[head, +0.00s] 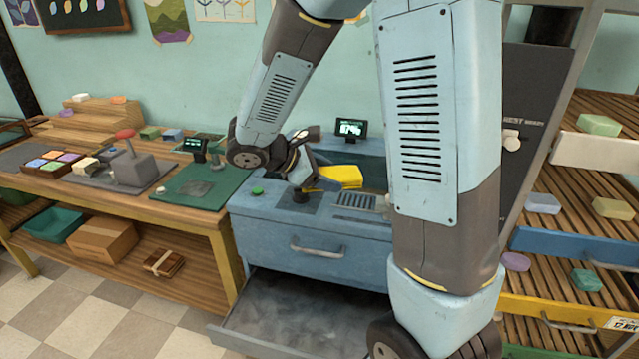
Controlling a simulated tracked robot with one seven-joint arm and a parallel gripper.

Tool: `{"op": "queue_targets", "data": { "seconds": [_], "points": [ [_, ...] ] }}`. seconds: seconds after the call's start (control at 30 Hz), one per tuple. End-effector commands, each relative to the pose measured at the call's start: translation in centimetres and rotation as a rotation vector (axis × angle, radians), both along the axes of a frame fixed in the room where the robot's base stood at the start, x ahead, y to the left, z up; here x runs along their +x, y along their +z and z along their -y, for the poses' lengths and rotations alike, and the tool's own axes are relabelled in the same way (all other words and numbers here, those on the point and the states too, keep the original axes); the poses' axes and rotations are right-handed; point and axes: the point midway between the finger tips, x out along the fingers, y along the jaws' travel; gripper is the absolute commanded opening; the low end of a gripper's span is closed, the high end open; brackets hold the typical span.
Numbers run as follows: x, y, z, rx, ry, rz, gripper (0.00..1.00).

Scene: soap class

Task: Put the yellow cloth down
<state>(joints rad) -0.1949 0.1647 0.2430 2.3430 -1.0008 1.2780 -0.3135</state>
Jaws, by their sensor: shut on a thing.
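The yellow cloth (341,176) shows as a bright folded shape above the top of the blue cabinet (308,234), just right of my gripper (312,184). My gripper is shut on the cloth at its left end. My arm's wrist hides part of the gripper and the fingertips are small here. I cannot tell whether the cloth touches the surface under it.
The cabinet's lower drawer (290,318) stands open. A small lit display (351,129) stands behind the cloth. A green mat (205,186) lies on the wooden bench to the left. A slatted rack with soap bars (599,125) stands at right.

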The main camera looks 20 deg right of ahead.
Motion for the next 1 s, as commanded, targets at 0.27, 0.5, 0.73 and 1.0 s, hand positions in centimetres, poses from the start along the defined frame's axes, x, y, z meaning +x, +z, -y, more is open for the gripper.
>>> {"op": "queue_targets", "data": {
  "seconds": [0.27, 0.5, 0.73, 1.0],
  "points": [
    [-4.6, 3.2, 0.3, 0.000, 0.001, 0.003, 0.31],
    [-8.1, 4.7, 0.5, 0.001, 0.001, 0.003, 0.31],
    [-9.8, 5.4, 0.5, 0.001, 0.002, 0.000, 0.31],
    [-10.3, 5.6, 0.6, 0.000, 0.001, -0.001, 0.31]
  ]
}}
